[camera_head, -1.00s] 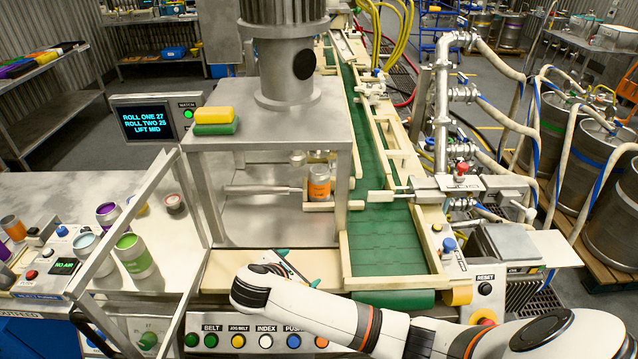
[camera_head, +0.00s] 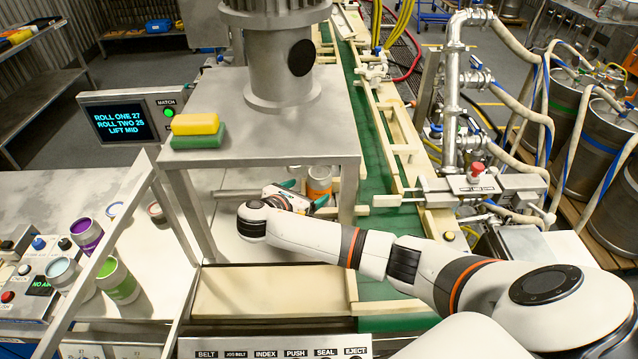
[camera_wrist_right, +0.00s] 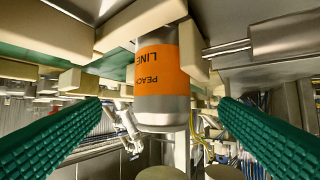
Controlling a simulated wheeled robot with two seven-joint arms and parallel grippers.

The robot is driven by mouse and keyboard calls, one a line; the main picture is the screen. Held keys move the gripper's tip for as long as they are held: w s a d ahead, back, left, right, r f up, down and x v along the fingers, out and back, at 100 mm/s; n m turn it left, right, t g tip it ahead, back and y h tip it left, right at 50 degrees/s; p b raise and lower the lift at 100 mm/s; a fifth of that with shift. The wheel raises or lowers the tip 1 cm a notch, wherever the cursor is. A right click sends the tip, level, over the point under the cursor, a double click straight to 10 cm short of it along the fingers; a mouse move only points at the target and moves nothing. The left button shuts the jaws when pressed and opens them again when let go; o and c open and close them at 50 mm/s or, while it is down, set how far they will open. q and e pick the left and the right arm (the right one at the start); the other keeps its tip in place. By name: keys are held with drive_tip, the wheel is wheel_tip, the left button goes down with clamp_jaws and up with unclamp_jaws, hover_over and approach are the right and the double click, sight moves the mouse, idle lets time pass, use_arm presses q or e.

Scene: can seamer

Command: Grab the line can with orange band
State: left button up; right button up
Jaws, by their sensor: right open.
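The line can with the orange band (camera_head: 319,184) stands under the machine's metal housing, beside the green belt. In the right wrist view the can (camera_wrist_right: 162,75) appears upside down, with "PEACH LINE" on its orange band, between two green ribbed fingers. My right gripper (camera_head: 303,196) reaches into the bay from the front and is at the can's left front side in the head view. The right gripper (camera_wrist_right: 160,118) is open, with its fingers apart on either side of the can and gaps showing. The can's lower part is partly hidden in the head view. My left gripper is not in view.
The metal housing (camera_head: 262,140) covers the bay from above, with a leg (camera_head: 348,190) right of the can. A clear guard frame (camera_head: 130,220) stands at left. Purple (camera_head: 86,235) and green-banded cans (camera_head: 118,280) stand on the left table.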

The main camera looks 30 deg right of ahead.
sight(313, 185)
drive_tip(key=shift+w+d+f, duration=0.15)
drive_tip(key=shift+w+d, duration=0.05)
drive_tip(key=shift+d, duration=0.35)
drive_tip(key=shift+w+d+f, duration=0.1)
drive_tip(key=shift+d+f, duration=0.05)
drive_tip(key=shift+d, duration=0.15)
drive_tip(key=p+x, duration=0.1)
drive_tip(key=x, duration=0.1)
drive_tip(key=p+x, duration=0.1)
drive_tip(key=x, duration=0.2)
drive_tip(key=shift+w+r, duration=0.15)
drive_tip(key=shift+r, duration=0.05)
drive_tip(key=shift+w+d+f, duration=0.1)
drive_tip(key=shift+d+f, duration=0.05)
drive_tip(key=shift+d, duration=0.05)
drive_tip(key=shift+c, duration=0.5)
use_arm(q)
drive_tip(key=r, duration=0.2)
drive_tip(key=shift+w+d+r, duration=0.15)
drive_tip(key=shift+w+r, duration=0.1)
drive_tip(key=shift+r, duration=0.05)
use_arm(e)
drive_tip(key=c, duration=1.2)
